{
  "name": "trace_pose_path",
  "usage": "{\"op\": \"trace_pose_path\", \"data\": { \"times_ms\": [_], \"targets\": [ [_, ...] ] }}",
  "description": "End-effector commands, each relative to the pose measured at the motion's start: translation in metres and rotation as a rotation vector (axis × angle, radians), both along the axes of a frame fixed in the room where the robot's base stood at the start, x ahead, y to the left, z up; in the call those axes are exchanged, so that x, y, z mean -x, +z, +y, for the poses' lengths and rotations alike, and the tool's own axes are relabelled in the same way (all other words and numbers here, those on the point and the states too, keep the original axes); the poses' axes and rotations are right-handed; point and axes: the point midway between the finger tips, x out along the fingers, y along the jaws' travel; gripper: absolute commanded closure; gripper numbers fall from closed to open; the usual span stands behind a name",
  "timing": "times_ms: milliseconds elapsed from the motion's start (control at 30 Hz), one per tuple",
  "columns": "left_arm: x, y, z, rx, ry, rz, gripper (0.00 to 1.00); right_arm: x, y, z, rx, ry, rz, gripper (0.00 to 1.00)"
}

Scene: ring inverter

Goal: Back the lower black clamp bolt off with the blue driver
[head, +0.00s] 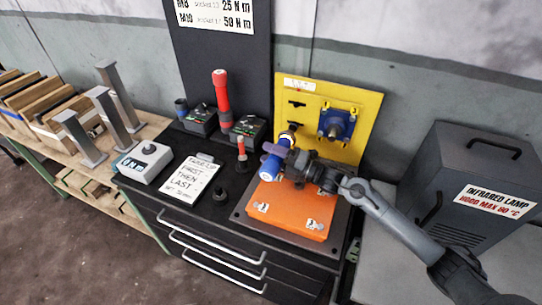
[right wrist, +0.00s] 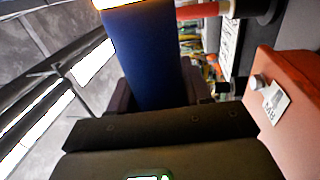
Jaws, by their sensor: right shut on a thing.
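My right gripper (head: 275,157) is shut on the blue driver (head: 271,167), in front of the yellow panel (head: 371,105). The driver's far end points up at the panel's lower left; I cannot tell whether it touches the panel. In the right wrist view the blue handle (right wrist: 145,60) stands up from the dark gripper. The upper black clamp bolt (head: 297,104) shows on the panel's left side. My left gripper is not in view.
An orange box (head: 290,210) lies below the gripper. A blue fitting (head: 337,124) sits on the panel's right. A red driver (head: 221,92) stands behind a smaller red tool (head: 241,147). A white meter (head: 144,161) and card (head: 190,182) lie left. A grey lamp housing (head: 470,185) stands right.

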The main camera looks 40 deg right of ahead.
Motion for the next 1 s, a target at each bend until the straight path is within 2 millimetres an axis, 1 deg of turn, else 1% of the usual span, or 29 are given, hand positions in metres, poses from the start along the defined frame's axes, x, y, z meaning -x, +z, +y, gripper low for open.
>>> {"op": "trace_pose_path", "data": {
  "times_ms": [33, 367, 1000],
  "targets": [
    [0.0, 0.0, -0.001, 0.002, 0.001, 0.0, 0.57, -0.001, 0.002, -0.005, 0.0, -0.011, -0.003, 0.91],
    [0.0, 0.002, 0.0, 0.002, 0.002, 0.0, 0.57, 0.0, 0.002, -0.003, -0.001, -0.012, -0.002, 0.91],
    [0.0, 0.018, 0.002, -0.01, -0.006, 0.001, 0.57, 0.016, 0.003, 0.029, -0.001, -0.003, -0.004, 0.91]
  ]
}}
